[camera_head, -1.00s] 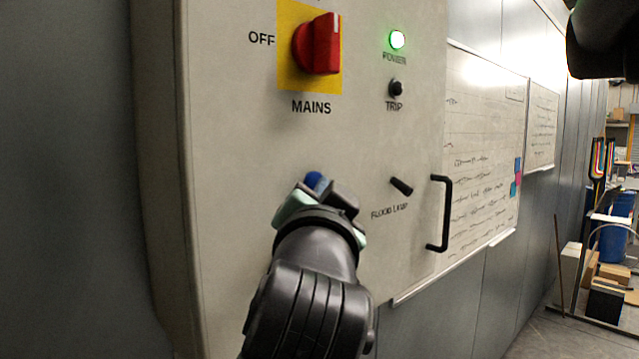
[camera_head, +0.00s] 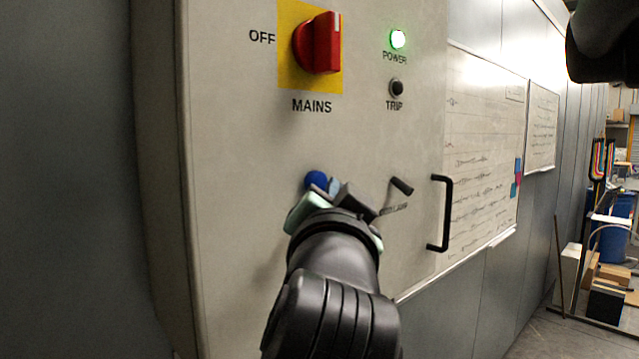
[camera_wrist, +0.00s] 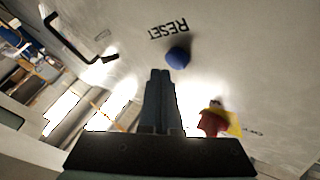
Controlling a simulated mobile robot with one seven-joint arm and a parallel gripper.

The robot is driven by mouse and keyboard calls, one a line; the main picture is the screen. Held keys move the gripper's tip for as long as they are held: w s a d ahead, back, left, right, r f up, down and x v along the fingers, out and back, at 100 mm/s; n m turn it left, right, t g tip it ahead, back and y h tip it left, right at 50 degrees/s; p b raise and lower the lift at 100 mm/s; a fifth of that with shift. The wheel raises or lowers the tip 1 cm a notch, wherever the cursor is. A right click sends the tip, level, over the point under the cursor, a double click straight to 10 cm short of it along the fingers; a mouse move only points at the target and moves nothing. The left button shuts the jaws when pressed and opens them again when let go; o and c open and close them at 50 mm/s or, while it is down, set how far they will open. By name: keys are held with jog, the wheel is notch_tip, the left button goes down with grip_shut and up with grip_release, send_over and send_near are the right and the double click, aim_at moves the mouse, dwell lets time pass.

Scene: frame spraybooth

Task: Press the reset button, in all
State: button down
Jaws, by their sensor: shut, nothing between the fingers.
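The blue reset button (camera_head: 316,180) is on the pale panel (camera_head: 230,190), below the MAINS switch. In the wrist view the round blue button (camera_wrist: 178,57) stands out beside the word RESET. My gripper (camera_head: 333,188) is shut and empty, just in front of the panel, and hides part of the button in the head view. In the wrist view my closed fingertips (camera_wrist: 160,74) point at the panel close beside the button.
The red MAINS switch (camera_head: 318,43) on its yellow plate sits above. The green POWER lamp (camera_head: 398,39) is lit and the TRIP lamp (camera_head: 396,88) is dark. The flood lamp toggle (camera_head: 401,186) and black door handle (camera_head: 441,213) stick out to the right of my gripper.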

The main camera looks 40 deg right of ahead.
jog(key=shift+s+d, duration=0.2)
jog(key=shift+s, duration=2.25)
jog(key=s+a+r+n+t+y+b, duration=0.1)
jog(key=a+n+t+y, duration=0.3)
jog(key=a, duration=0.5)
jog(key=s+a+r+n+t+y+b, duration=0.1)
jog(key=a+n+t+y, duration=0.3)
jog(key=a, duration=0.6)
jog(key=s+a+r+n+t+y+b, duration=0.1)
jog(key=s+a+n+t+y+b, duration=0.1)
jog(key=a+n, duration=0.5)
jog(key=a+t+y+b, duration=0.1)
jog(key=a+t+y, duration=0.1)
jog(key=a, duration=0.1)
jog(key=shift+a+n+y, duration=0.25)
jog(key=shift+n+y, duration=0.05)
jog(key=shift+y, duration=0.1)
